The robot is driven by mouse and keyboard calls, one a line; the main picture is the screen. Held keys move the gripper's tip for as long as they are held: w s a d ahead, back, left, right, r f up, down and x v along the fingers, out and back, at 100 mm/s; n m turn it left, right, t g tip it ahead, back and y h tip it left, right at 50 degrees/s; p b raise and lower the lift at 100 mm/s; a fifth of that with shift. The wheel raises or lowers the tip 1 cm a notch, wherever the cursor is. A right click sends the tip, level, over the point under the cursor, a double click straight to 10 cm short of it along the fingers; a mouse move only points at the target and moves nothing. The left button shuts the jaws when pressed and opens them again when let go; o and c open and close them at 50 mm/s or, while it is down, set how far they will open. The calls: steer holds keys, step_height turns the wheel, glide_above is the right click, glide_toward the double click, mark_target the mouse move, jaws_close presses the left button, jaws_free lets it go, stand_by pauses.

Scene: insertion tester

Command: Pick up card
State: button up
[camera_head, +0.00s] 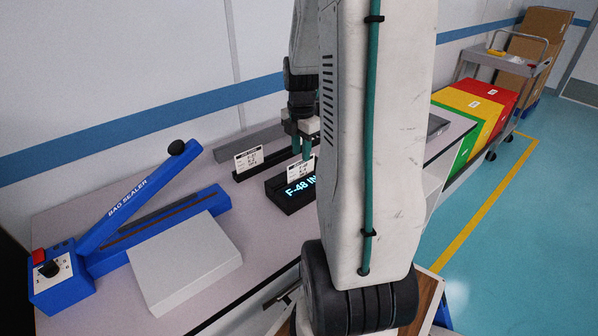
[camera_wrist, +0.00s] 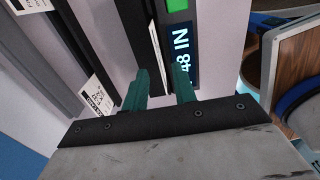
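A white printed card (camera_head: 300,171) stands upright in the black tester (camera_head: 290,196), whose lit display reads "F-48 IN". In the wrist view the card (camera_wrist: 158,52) shows nearly edge-on, beside the display (camera_wrist: 184,45). My gripper (camera_head: 303,148) is just above the card in the head view, pointing down. In the wrist view the green fingers of my gripper (camera_wrist: 162,80) are apart, with the card's edge between them and gaps visible. A second white card (camera_head: 249,159) stands in a dark holder to the left; it also shows in the wrist view (camera_wrist: 95,97).
A blue bag sealer (camera_head: 130,225) with a raised arm and a pale flat block (camera_head: 185,262) occupy the left of the bench (camera_head: 90,205). A grey rail (camera_head: 250,140) lies behind the cards. Coloured bins (camera_head: 475,105) stand beyond the bench's right end.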

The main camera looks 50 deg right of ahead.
mark_target(301, 167)
step_height(301, 167, down, 6)
steer(key=shift+f, duration=0.2)
jaws_close()
